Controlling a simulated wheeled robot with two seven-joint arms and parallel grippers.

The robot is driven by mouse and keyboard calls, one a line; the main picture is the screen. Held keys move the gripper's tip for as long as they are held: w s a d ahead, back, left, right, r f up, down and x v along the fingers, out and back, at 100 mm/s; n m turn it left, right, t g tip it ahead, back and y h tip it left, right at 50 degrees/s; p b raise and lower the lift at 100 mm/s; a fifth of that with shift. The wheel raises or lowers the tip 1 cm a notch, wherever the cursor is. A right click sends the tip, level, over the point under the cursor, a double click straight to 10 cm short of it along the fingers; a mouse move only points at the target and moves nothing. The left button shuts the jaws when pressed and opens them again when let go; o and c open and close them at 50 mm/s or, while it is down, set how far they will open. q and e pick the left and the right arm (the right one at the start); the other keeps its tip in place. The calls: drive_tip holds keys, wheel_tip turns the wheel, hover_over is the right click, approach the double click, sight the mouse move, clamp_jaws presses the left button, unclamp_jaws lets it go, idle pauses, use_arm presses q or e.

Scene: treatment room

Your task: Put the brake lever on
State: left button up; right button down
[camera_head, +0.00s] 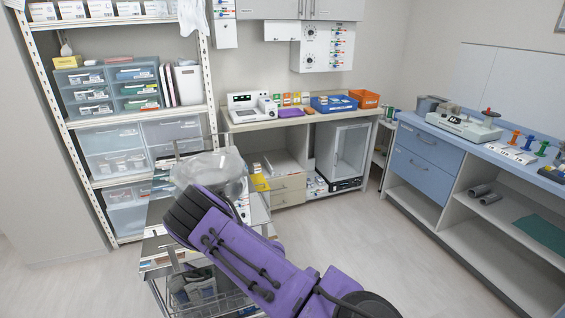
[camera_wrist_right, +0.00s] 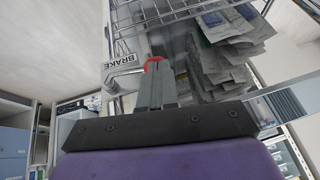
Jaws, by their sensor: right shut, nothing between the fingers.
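A white label reading BRAKE (camera_wrist_right: 122,60) is on the cart in the right wrist view. Beside it a grey metal lever (camera_wrist_right: 124,72) runs toward a red tip (camera_wrist_right: 154,60). My right gripper (camera_wrist_right: 156,68) is shut and empty, its fingertips right at the red tip; I cannot tell whether they touch it. In the head view my purple right arm reaches over the cart (camera_head: 152,262), and its dark gripper body hides the fingers and the lever. My left gripper is not in view.
The cart has a wire basket (camera_head: 215,302) low down; packets (camera_wrist_right: 222,50) fill a wire rack in the right wrist view. Shelving (camera_head: 75,125) stands behind left, a counter (camera_head: 250,124) behind, and a blue-topped bench (camera_head: 440,205) at right. The floor (camera_head: 375,240) between is clear.

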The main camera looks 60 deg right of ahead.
drive_tip(key=p+v, duration=0.2)
drive_tip(key=v, duration=1.1)
drive_tip(key=shift+a+r, duration=0.3)
drive_tip(key=shift+r, duration=0.15)
drive_tip(key=shift+w, duration=0.25)
